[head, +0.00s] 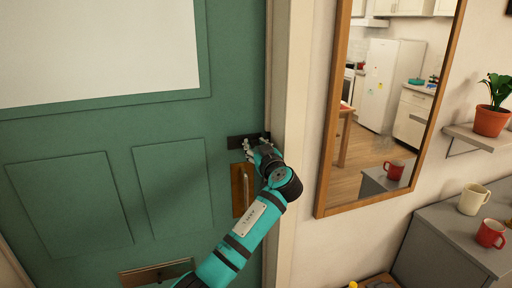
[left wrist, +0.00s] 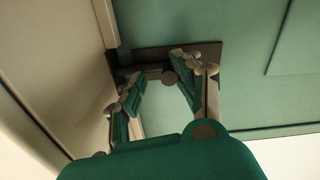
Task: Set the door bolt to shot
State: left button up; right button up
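The door bolt (head: 236,142) is a dark plate with a bar, fixed near the edge of the green door (head: 120,130), beside the pale frame. In the left wrist view the bolt's plate (left wrist: 150,54) runs along the door toward the frame, and a small round knob (left wrist: 170,77) sticks out below it. My left gripper (head: 254,150) is at the bolt and covers part of it. In the left wrist view its fingers (left wrist: 158,92) are apart, with the knob between them, nearer the right finger. I cannot tell whether a finger touches it. My right gripper is not in view.
A brass plate with a pull handle (head: 245,187) sits just below the bolt, close to my left arm. The door frame (head: 290,110) stands right of it, then a wood-framed mirror (head: 328,130). A grey cabinet (head: 430,232) with mugs is at lower right.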

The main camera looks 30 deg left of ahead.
pick_arm(q)
jog(key=shift+s+d+f, duration=0.1)
jog(key=shift+f, duration=0.15)
jog(key=v, duration=1.1)
jog(key=shift+s+d+r, duration=0.2)
jog(key=shift+s+d, duration=0.05)
jog(key=shift+d, duration=0.1)
